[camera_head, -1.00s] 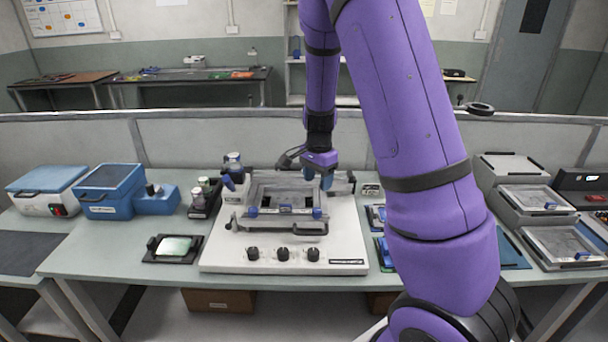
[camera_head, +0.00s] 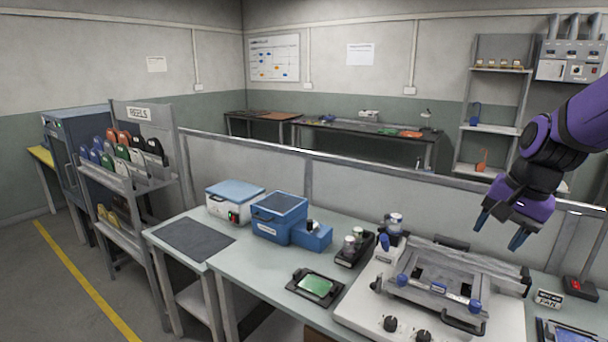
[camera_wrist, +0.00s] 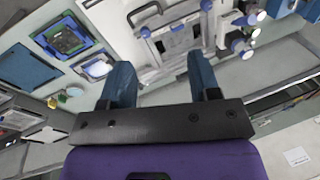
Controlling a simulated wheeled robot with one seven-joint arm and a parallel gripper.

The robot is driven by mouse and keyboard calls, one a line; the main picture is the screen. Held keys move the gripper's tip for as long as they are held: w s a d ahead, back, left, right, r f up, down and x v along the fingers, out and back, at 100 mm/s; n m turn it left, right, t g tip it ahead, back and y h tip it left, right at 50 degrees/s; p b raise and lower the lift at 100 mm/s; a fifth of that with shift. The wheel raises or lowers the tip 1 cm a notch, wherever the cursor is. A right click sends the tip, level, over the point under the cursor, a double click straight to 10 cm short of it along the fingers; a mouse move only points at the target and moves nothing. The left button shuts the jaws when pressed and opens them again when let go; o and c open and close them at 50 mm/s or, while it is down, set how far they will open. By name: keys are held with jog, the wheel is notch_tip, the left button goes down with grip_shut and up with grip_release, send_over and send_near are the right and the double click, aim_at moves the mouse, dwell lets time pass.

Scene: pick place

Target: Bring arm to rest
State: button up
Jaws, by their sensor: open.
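My gripper (camera_head: 501,230) is in the air at the right of the head view, above the back right of the white printer-like machine (camera_head: 352,318). Its two blue fingers are spread apart with nothing between them. In the wrist view my gripper (camera_wrist: 160,82) also shows open and empty, with the machine's frame (camera_wrist: 178,42) beyond the fingers. My purple arm is bent and comes in from the right edge. Most of the arm is outside the head view.
A green board in a black holder (camera_head: 316,286) lies left of the machine. A low partition (camera_head: 380,178) runs behind the table. A reel rack (camera_head: 130,165) stands at left. A dark mat (camera_head: 194,239) lies bare.

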jog(key=s+a+r+n+t, duration=0.1)
jog(key=s+r+n, duration=0.3)
jog(key=s, duration=0.4)
jog(key=s+a+r+n+t+h, duration=0.1)
jog(key=s+a+r+n, duration=0.3)
jog(key=s, duration=0.5)
jog(key=shift+s+r+n+t+h, duration=0.2)
jog(key=shift+r+n+t+h, duration=0.1)
jog(key=shift+r+t, duration=0.1)
